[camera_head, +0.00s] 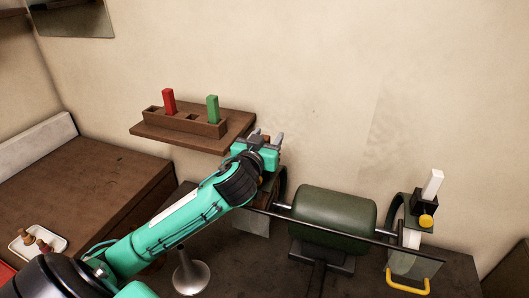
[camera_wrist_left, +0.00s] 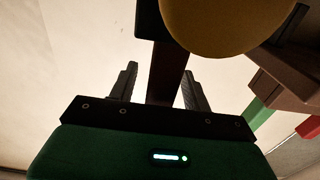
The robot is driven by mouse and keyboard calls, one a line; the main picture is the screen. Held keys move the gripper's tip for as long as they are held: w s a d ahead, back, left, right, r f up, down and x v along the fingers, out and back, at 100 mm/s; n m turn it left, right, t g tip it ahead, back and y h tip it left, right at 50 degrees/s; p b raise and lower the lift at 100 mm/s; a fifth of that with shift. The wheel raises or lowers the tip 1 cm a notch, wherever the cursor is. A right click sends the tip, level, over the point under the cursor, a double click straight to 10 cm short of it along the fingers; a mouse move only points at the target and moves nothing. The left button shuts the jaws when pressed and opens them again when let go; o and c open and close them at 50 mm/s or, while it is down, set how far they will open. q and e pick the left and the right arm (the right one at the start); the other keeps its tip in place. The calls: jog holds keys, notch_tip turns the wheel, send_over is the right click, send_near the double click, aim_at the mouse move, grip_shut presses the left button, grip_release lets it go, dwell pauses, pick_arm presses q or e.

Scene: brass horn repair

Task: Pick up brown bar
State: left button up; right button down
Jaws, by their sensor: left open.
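The brown bar (camera_wrist_left: 168,72) shows in the left wrist view, extending from a black block (camera_wrist_left: 149,22) beside a large yellow knob (camera_wrist_left: 220,22). My left gripper (camera_wrist_left: 159,75) is open, with one finger on each side of the bar and visible gaps to it. In the head view my left gripper (camera_head: 268,136) is at the left stand of the green roller, below the right end of the wall shelf. There it hides most of the bar and its block. My right gripper is not in view.
The wall shelf (camera_head: 150,132) has a slotted rack (camera_head: 187,123) with a red bar (camera_head: 168,101) and a green bar (camera_head: 212,109). The green roller (camera_head: 333,216) lies to the right. A white bar (camera_head: 433,184) stands on the right stand. A metal horn bell (camera_head: 190,277) stands below my arm.

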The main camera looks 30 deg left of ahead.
pick_arm(q)
jog(key=c, duration=1.1)
jog(key=shift+o, duration=0.2)
